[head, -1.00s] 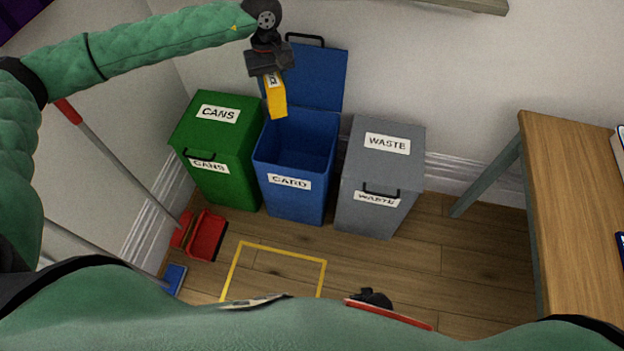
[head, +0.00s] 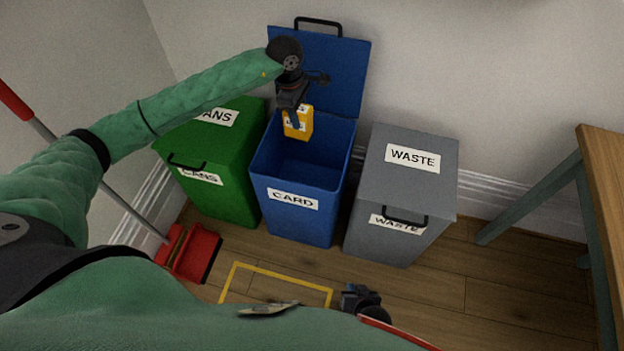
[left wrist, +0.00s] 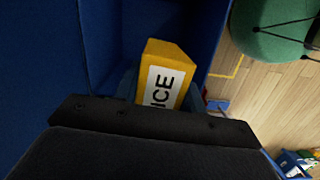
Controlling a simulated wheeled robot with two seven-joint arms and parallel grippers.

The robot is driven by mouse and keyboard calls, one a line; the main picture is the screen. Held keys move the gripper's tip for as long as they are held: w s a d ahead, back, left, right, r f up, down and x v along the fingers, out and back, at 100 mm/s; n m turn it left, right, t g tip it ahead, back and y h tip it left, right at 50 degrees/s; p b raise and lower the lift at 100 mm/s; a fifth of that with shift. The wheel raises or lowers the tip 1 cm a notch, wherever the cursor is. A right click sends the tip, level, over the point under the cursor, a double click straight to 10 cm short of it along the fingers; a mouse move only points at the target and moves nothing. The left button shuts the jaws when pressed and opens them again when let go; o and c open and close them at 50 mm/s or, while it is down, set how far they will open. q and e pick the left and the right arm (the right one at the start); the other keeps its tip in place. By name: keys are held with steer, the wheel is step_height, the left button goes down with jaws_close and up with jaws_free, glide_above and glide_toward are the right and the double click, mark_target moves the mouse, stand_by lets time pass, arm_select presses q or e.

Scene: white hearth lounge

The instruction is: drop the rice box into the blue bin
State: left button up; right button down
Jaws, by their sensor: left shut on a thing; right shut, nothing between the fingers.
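The rice box (head: 299,122) is yellow with a white label. My left gripper (head: 294,108) is shut on it and holds it over the rear part of the open blue bin (head: 293,199), labelled CARD. In the left wrist view the rice box (left wrist: 166,80) shows part of its label, "ICE", with blue bin walls (left wrist: 98,40) around it. The blue lid (head: 335,72) stands open against the wall. My right gripper (head: 360,298) is shut and empty, low in the head view above the floor.
The closed green CANS bin (head: 215,160) stands left of the blue bin, and the closed grey WASTE bin (head: 405,185) stands right. A red dustpan (head: 190,252) lies on the floor at left. A wooden table (head: 605,180) is at the right edge. Yellow tape (head: 280,275) marks the floor in front.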

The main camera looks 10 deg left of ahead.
arm_select(q)
steer(key=shift+w+a+f, duration=0.1)
steer(key=shift+w+f, duration=0.2)
steer(key=shift+f, duration=0.05)
steer(key=shift+f+b, duration=0.3)
steer(key=shift+f, duration=0.45)
steer(key=shift+f+b, duration=0.55)
steer(key=shift+f, duration=1.55)
arm_select(e)
steer(key=shift+w+a+f, duration=0.1)
steer(key=shift+w+f, duration=0.1)
steer(key=shift+f, duration=0.4)
steer(key=shift+w+f, duration=0.15)
steer(key=shift+f, duration=0.4)
arm_select(q)
steer(key=o, duration=1)
steer(key=shift+o, duration=0.2)
steer(key=shift+w+a+r, duration=0.1)
steer(key=shift+a+r, duration=0.1)
steer(key=shift+r, duration=1.1)
steer(key=shift+s+a+r, duration=0.1)
steer(key=shift+a+r, duration=0.1)
steer(key=shift+r, duration=1.05)
steer(key=shift+w+a+r, duration=0.1)
steer(key=shift+a+r, duration=0.1)
steer(key=shift+r, duration=1.1)
arm_select(e)
steer(key=shift+f, duration=0.25)
